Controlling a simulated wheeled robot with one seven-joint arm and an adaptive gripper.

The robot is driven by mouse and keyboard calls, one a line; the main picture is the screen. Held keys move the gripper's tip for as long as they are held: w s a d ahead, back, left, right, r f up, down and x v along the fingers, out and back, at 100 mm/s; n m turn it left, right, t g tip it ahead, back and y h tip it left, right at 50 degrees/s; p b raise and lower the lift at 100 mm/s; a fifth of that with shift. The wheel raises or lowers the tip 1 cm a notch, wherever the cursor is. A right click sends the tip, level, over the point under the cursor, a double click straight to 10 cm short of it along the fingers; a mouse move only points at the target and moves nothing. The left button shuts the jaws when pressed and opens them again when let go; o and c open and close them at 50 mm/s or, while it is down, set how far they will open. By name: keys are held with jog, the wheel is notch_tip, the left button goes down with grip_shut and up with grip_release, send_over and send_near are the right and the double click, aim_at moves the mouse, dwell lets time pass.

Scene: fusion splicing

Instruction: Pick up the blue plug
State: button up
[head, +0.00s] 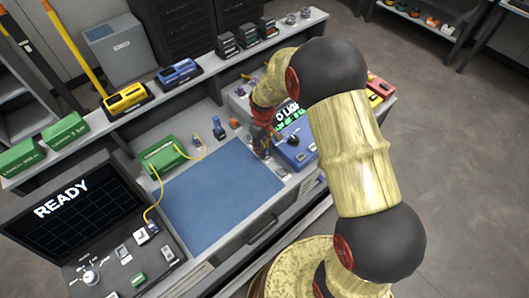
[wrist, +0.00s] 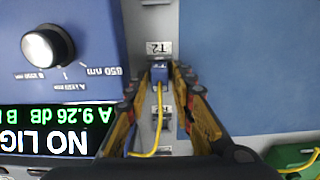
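In the wrist view a small blue plug (wrist: 159,72) with a yellow cable sits on a grey strip just below a label reading T2.
The blue meter (head: 295,150) stands close beside my gripper, its screen lit. A blue mat (head: 220,190) lies clear on the other side. A green box (head: 160,155) with a yellow cable and a small blue item (head: 218,128) stand behind the mat. A monitor (head: 72,205) reads READY.

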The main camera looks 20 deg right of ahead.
jog(key=shift+c, duration=1)
jog(key=c, duration=0.4)
grip_shut()
jog(key=shift+r, duration=0.45)
jog(key=r, duration=0.1)
jog(key=r+p, duration=0.1)
jog(key=r, duration=0.1)
jog(key=shift+s+r, duration=0.1)
jog(key=shift+s, duration=0.15)
jog(key=s+r+p, duration=0.3)
jog(key=s+r, duration=0.6)
jog(key=s, duration=0.4)
jog(key=shift+s, duration=0.3)
